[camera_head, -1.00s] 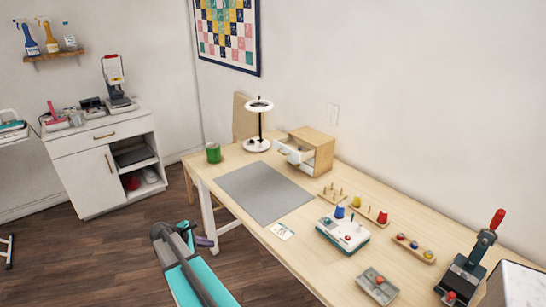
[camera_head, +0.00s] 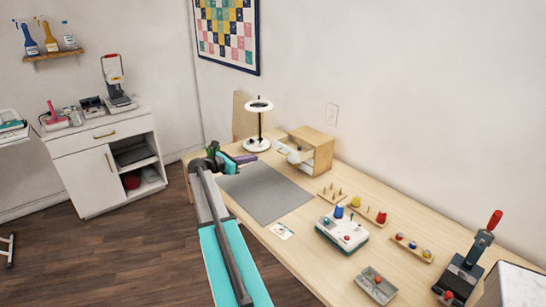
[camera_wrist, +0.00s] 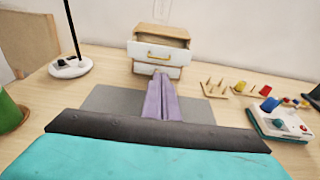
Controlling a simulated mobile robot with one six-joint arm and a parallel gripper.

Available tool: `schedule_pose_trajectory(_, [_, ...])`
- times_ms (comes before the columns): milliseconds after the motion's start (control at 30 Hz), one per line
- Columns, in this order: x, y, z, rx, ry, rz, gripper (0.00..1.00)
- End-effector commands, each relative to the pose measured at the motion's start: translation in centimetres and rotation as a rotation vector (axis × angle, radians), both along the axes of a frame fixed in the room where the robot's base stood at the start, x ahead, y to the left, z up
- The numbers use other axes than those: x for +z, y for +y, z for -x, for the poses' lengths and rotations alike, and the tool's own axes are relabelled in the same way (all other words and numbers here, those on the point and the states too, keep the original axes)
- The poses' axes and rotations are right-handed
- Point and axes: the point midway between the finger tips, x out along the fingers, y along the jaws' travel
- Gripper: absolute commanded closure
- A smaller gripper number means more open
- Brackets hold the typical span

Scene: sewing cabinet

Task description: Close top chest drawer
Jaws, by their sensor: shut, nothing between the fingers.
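The small wooden chest (camera_head: 318,150) stands on the desk against the wall, and it also shows in the wrist view (camera_wrist: 160,31). Its top drawer (camera_wrist: 157,54), white with a brass-coloured handle, is pulled out, with its inside visible from above. A lower white drawer front shows beneath it, partly hidden by my fingers. My gripper (camera_head: 250,158) is over the desk, left of the chest in the head view. In the wrist view its purple fingers (camera_wrist: 161,76) are together, empty, and point toward the chest front. I cannot tell whether they touch it.
A ring lamp (camera_head: 257,125) stands left of the chest. A grey mat (camera_head: 268,192) lies in front, below my gripper. A green cup (camera_wrist: 8,113) is at the left. Peg boards (camera_head: 332,194) and a white toy machine (camera_head: 342,234) are at the right.

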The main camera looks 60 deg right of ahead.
Motion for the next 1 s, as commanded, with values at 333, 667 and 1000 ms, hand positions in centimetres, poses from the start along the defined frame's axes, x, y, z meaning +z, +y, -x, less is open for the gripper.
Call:
schedule_pose_trajectory(333, [-0.2, -1.1, 0.3, -0.001, -0.001, -0.001, 1.0])
schedule_pose_trajectory(667, [-1.1, -5.0, 1.4, 0.0, -0.002, -0.002, 1.0])
schedule_pose_trajectory(1000, [-2.2, -9.6, 2.8, 0.0, -0.002, -0.002, 1.0])
